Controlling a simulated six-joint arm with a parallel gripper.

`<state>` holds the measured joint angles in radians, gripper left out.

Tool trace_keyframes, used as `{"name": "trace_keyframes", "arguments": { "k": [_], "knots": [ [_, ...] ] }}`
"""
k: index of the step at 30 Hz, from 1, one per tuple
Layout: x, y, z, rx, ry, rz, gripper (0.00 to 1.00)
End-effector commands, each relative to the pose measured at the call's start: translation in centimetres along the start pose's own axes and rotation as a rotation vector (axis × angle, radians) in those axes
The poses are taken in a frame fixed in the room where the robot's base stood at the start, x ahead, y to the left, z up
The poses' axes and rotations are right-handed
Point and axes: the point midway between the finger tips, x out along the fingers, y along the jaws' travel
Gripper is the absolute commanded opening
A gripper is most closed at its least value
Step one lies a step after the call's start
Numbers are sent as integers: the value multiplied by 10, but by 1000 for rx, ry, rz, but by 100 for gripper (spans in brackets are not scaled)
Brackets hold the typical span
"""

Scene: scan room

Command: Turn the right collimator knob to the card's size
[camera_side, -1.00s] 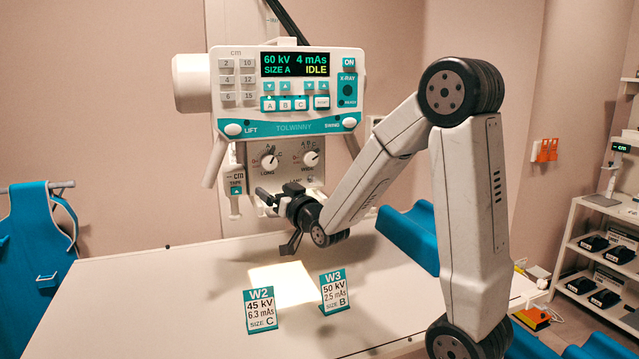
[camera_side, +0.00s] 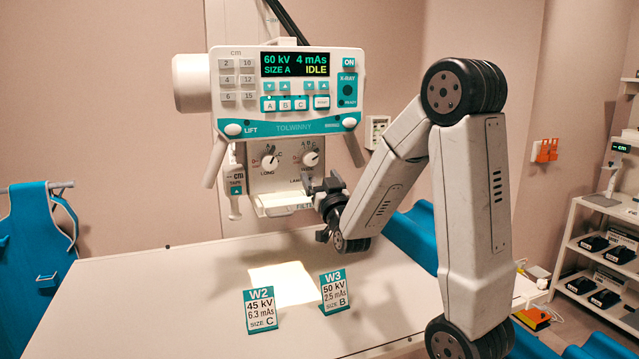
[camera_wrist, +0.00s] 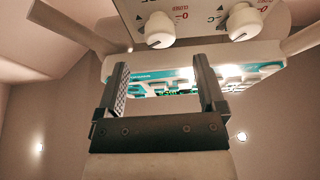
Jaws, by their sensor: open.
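The right collimator knob (camera_side: 311,159) is a pale round knob with a letter scale, on the panel under the console. In the wrist view, which is upside down, it appears as the left-hand knob (camera_wrist: 159,30). My gripper (camera_side: 323,180) is open and empty, just below the right knob in the side view. In the wrist view its fingers (camera_wrist: 161,75) point toward that knob, which lies beyond the tips, apart from them. Card W2 (camera_side: 261,310) reads 45 kV, 6.3 mAs, SIZE C. Card W3 (camera_side: 335,291) reads 50 kV, 2.5 mAs, SIZE B. The console display (camera_side: 295,64) shows 60 kV, 4 mAs, SIZE A, IDLE.
The left knob (camera_side: 270,162) sits close beside the right one. A console handle (camera_side: 355,150) hangs down at the right. A ledge (camera_side: 282,203) juts out below the panel. A lit rectangle (camera_side: 283,283) lies on the table (camera_side: 160,290). A blue support (camera_side: 415,238) is behind my arm.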

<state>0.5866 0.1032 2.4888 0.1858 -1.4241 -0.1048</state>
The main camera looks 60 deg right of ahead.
Motion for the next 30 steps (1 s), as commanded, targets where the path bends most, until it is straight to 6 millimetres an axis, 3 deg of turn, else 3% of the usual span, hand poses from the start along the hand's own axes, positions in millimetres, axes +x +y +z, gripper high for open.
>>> {"name": "trace_keyframes", "arguments": {
  "k": [15, 30],
  "knots": [
    [54, 0, 0, 0, -1, 0, 89],
    [63, 0, 0, 1, -1, 0, 86]
  ]
}}
